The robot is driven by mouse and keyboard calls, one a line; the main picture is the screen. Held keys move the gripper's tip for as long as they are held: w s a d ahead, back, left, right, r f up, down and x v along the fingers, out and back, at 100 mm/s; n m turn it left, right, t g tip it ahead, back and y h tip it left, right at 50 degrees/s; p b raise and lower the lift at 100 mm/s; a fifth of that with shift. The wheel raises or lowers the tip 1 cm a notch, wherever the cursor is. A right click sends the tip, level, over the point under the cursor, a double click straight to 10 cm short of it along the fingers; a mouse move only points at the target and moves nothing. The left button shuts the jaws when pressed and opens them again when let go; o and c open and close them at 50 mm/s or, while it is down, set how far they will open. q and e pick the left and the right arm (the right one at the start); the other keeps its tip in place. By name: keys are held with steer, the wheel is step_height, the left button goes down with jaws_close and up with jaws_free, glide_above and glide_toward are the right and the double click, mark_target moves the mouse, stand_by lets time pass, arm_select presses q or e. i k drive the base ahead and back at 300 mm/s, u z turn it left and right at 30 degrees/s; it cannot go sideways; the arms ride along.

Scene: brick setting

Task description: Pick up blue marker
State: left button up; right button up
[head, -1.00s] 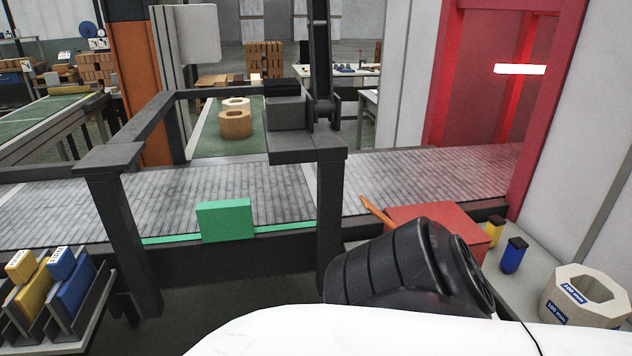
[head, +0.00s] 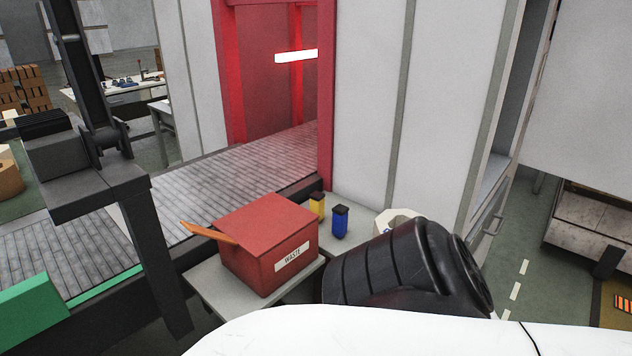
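A small blue block-like object with a dark top (head: 340,222), which looks like the blue marker, stands upright on the grey side table (head: 222,290). It is right of a similar yellow one (head: 317,205) and behind the red waste box. My black arm link and white body part fill the lower middle and right of the head view, in front of the table. Neither of my grippers shows in the head view.
The red box labelled WASTE (head: 268,245) stands on the table with an orange flap sticking out left. A pale octagonal ring (head: 396,217) is partly hidden behind my arm. A conveyor (head: 225,190) runs behind, with a dark frame post (head: 155,250) at left.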

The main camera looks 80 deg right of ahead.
mark_target(341, 212)
steer(key=z, duration=2.2)
